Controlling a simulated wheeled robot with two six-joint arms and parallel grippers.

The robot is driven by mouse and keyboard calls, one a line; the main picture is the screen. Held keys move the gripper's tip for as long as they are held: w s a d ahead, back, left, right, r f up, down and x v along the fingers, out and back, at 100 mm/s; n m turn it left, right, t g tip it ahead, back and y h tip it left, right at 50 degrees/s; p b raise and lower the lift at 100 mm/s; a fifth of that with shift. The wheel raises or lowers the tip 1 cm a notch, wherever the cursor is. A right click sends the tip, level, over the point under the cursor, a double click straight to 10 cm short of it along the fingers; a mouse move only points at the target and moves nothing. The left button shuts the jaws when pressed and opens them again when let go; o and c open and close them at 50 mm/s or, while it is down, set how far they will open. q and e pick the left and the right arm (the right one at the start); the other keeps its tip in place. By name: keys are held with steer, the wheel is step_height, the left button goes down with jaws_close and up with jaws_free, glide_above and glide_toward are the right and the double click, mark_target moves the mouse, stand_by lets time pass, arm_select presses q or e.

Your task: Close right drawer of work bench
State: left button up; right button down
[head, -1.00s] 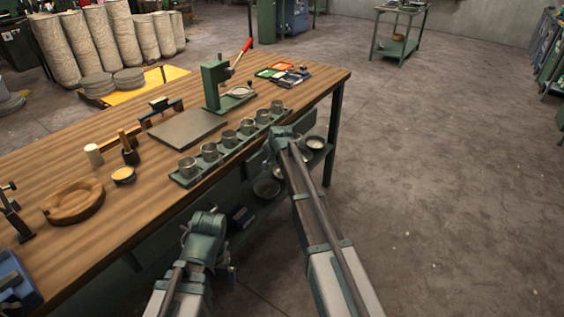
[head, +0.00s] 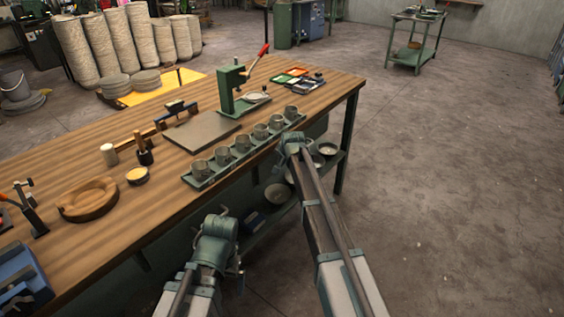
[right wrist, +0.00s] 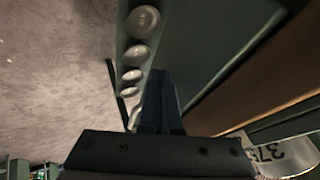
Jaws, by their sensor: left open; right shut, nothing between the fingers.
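The work bench (head: 75,237) has a brown wooden top and a green frame, and runs diagonally across the head view. A green panel (head: 318,127) shows under its right front edge; I cannot tell whether it is the right drawer or how far that drawer stands open. My right arm reaches this edge and hides its own gripper there. In the right wrist view, my right gripper (right wrist: 161,78) is shut and empty, beside a green bench surface (right wrist: 205,40) and the brown top edge (right wrist: 245,85). My left gripper (head: 238,268), partly hidden by its arm, is open in front of the bench.
A row of metal cups (head: 242,143) stands along the front edge near my right arm. Bowls (head: 278,193) lie on the lower shelf; they also show in the right wrist view (right wrist: 143,21). The floor (head: 450,200) to the right is clear.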

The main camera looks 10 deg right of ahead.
steer(key=s+d+r+p, duration=0.2)
steer(key=s+r+p, duration=0.6)
steer(key=shift+s+d, duration=0.35)
steer(key=shift+s, duration=0.05)
steer(key=shift+a, duration=0.1)
steer(key=s+a+n+g+p, duration=0.1)
steer(key=s+a+n, duration=0.3)
steer(key=s, duration=0.7)
steer(key=s+a+n+g+h+p, duration=0.1)
steer(key=s+a+n+g, duration=0.3)
steer(key=s, duration=0.8)
steer(key=s+a+n+g+p, duration=0.1)
steer(key=s+a+n, duration=0.3)
steer(key=s, duration=0.8)
steer(key=shift+a+f+g+h+p, duration=0.35)
steer(key=shift+a+g, duration=0.55)
steer(key=shift+a, duration=0.25)
